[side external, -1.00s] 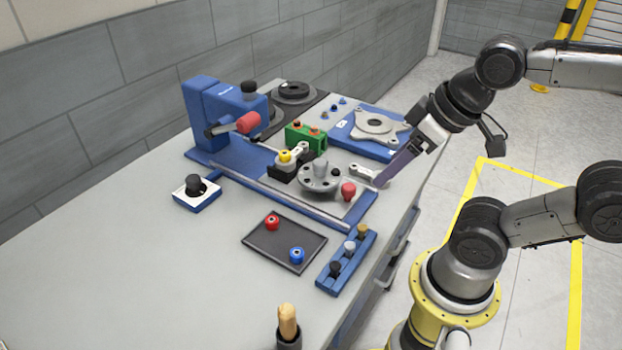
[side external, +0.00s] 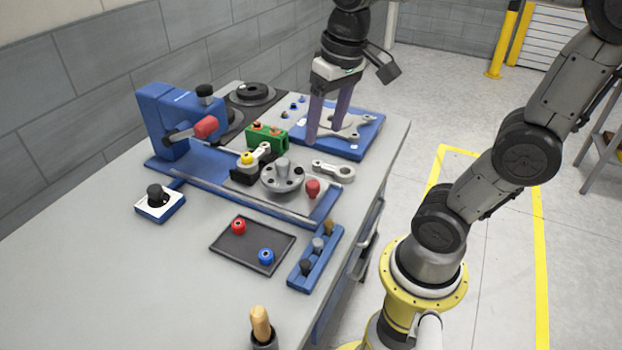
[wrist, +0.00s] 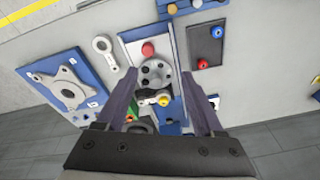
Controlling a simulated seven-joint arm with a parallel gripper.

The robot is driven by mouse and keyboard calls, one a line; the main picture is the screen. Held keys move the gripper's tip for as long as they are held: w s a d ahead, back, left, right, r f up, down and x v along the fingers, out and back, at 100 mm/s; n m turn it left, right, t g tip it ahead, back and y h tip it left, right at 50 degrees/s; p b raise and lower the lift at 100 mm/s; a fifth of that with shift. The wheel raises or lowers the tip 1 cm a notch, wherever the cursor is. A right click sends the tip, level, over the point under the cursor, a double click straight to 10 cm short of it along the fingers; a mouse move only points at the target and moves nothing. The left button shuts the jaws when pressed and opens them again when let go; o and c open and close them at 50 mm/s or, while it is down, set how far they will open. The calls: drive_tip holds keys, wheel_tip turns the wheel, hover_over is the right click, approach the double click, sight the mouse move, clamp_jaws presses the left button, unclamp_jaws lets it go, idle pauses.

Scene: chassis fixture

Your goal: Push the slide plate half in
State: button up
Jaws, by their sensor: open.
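The slide plate, a flat grey plate (side external: 322,203) with a red knob (side external: 313,187), lies in the blue fixture (side external: 205,185). Its near end with the knob also shows in the wrist view, as a pale plate (wrist: 134,52) and red knob (wrist: 148,49). A round grey hub with holes (side external: 283,176) stands beside the knob. My gripper (side external: 327,135) points down, open and empty, above the bench behind the knob. In the wrist view its fingers (wrist: 159,77) are spread on either side of the hub, apart from it. How far in the plate sits is hard to tell.
A silver link (side external: 333,171) lies on the bench beside the fixture. A blue plate with a grey flange (side external: 370,138) and a green block (side external: 266,136) stand behind. A dark tray (side external: 252,244) and a blue peg rack (side external: 316,257) are in front.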

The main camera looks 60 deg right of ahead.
sight(313, 183)
drive_tip(key=w+d+f+m+g, duration=0.2)
drive_tip(key=w+d+f, duration=0.1)
drive_tip(key=w+d, duration=0.1)
drive_tip(key=f, duration=1.3)
drive_tip(key=shift+a+f, duration=0.4)
clamp_jaws()
drive_tip(key=shift+r, duration=0.1)
idle(0.6)
